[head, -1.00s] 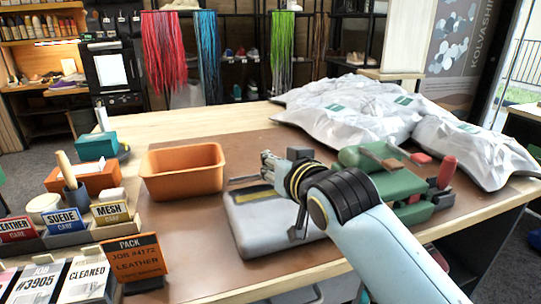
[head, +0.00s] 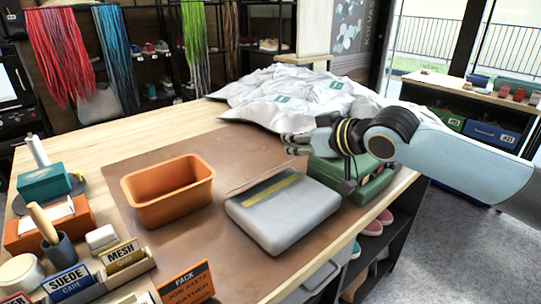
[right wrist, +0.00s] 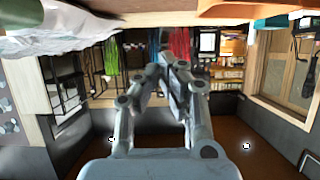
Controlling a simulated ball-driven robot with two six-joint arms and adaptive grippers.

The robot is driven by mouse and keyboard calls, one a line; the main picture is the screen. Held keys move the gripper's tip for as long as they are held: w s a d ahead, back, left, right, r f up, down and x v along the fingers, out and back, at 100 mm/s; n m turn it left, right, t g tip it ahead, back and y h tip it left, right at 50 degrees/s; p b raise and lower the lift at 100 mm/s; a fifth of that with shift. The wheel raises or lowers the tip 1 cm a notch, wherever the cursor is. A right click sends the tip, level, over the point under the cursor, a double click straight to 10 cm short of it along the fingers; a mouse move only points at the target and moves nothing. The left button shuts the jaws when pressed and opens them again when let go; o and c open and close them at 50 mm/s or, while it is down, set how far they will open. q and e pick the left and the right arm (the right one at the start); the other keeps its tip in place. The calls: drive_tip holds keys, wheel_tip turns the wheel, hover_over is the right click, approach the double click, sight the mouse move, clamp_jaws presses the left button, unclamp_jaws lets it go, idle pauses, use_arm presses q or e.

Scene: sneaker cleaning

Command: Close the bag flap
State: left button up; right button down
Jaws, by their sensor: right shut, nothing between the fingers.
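The bag (head: 290,222) is a flat grey pouch lying on the brown mat in the head view, with a yellow strip (head: 271,187) along its far part. A thin pale line runs just behind its far edge; I cannot tell whether this is the flap's edge. My right gripper (head: 291,144) is shut and empty, beyond the bag's far right side, near the green case and the white wrapping, apart from the bag. Its closed fingers also show in the right wrist view (right wrist: 174,62). My left gripper is not in view.
An orange bin (head: 168,192) stands left of the bag. A green case (head: 365,187) sits right of it, partly hidden by my right arm. White crumpled wrapping (head: 300,98) covers the back. Mat (head: 235,150) is clear behind the bin.

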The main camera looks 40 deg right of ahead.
drive_tip(key=x, duration=1)
drive_tip(key=shift+f, duration=0.15)
drive_tip(key=shift+s+d+f, duration=0.15)
drive_tip(key=shift+s+f, duration=0.7)
drive_tip(key=shift+s, duration=0.15)
drive_tip(key=shift+s+f+p, duration=0.2)
drive_tip(key=shift+s+p, duration=0.15)
drive_tip(key=shift+s+f, duration=0.15)
drive_tip(key=shift+f, duration=0.05)
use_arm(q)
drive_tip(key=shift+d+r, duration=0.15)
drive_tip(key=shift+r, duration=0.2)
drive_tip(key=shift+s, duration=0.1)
